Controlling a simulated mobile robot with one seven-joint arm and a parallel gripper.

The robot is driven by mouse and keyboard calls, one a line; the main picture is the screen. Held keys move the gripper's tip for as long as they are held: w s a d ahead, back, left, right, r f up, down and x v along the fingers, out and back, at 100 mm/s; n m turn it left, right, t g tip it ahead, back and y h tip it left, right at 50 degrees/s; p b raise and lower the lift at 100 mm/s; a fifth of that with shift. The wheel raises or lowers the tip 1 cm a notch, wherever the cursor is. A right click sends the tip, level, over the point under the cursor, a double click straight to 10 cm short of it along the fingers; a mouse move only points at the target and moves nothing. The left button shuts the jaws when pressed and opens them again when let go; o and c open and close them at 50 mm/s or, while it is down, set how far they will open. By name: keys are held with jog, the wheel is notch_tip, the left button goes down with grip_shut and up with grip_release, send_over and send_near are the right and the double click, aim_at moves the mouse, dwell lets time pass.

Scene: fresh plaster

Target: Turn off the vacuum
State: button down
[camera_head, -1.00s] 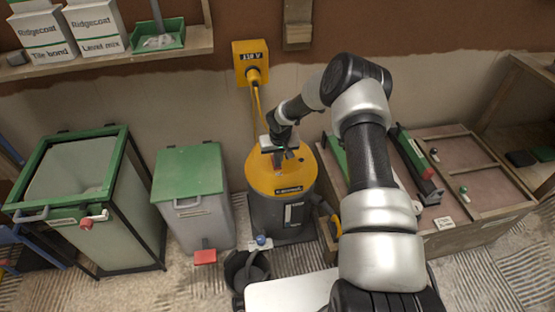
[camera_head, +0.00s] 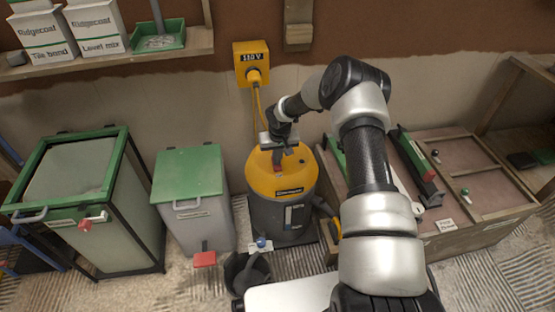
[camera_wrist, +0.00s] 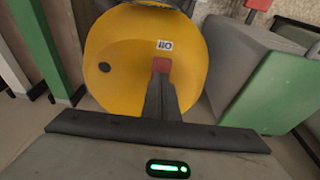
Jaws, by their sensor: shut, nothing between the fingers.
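The vacuum has a yellow top and a dark grey drum, and stands against the wall; its yellow top (camera_head: 262,183) shows in the head view and fills the middle of the wrist view (camera_wrist: 130,75). A red switch (camera_wrist: 161,65) sits on the top, beside a small white O/I label (camera_wrist: 164,45). The switch also shows in the head view (camera_head: 277,169). My gripper (camera_wrist: 160,82) is shut and empty, its fingertips right at the near side of the switch. I cannot tell whether they touch it, or which way the switch is set.
A yellow 110 V wall box (camera_head: 252,64) with a cable is behind the vacuum. A grey bin with a green lid (camera_head: 188,172) stands on the left. A black bucket (camera_head: 245,275) is in front.

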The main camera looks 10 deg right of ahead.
aim_at(278, 168)
jog(key=shift+r, duration=0.4)
jog(key=p+v, duration=0.2)
jog(key=v, duration=0.2)
jog(key=shift+r, duration=0.4)
jog(key=s+r+p, duration=0.2)
jog(key=s+r, duration=0.2)
jog(key=r, duration=0.3)
jog(key=shift+s, duration=0.25)
jog(key=shift+r, duration=0.15)
jog(key=s+d+r+t+h, duration=0.1)
jog(key=s+r, duration=0.5)
jog(key=r, duration=0.7)
jog(key=s+d+r+h, duration=0.1)
jog(key=s+r, duration=0.5)
jog(key=r, duration=0.6)
jog(key=s+a+r+t+y, duration=0.1)
jog(key=s+r, duration=0.3)
jog(key=s, duration=0.8)
jog(key=s+a+r+t+y, duration=0.1)
jog(key=s+r, duration=0.4)
jog(key=s, duration=0.6)
notch_tip(278, 168, up, 20)
jog(key=p, duration=2)
jog(key=shift+s, duration=0.2)
